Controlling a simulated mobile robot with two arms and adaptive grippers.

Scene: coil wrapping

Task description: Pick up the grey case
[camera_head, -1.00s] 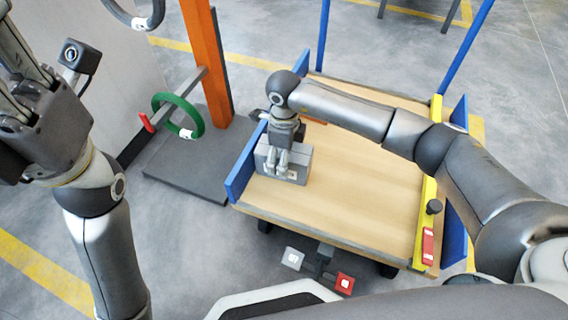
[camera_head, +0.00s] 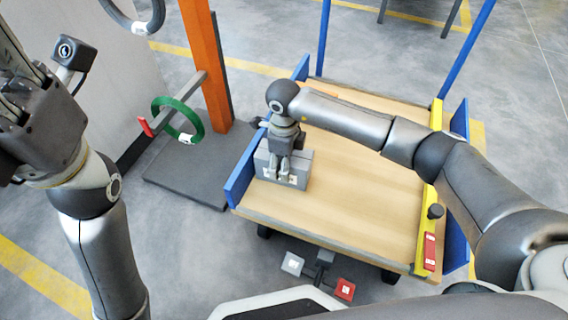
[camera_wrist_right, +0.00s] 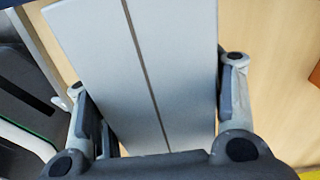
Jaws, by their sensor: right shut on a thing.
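The grey case (camera_head: 296,173) is a box at the left end of the wooden cart top (camera_head: 362,200), beside the blue side panel. My right gripper (camera_head: 284,172) reaches down over it from above, with its fingers on the case. In the right wrist view the case (camera_wrist_right: 150,70) fills the middle, with a dark seam along it, and the fingers of the right gripper (camera_wrist_right: 160,105) stand on both its sides. I cannot tell whether the case touches the cart top. My left gripper (camera_head: 25,95) is raised at the left edge, away from the cart; its fingertips are partly cut off.
Blue panels (camera_head: 246,165) and posts edge the cart. A yellow strip (camera_head: 424,235) with a red block (camera_head: 430,251) lies on its right side. A green ring (camera_head: 178,119) hangs by the orange column (camera_head: 207,65). The middle of the cart top is mostly clear.

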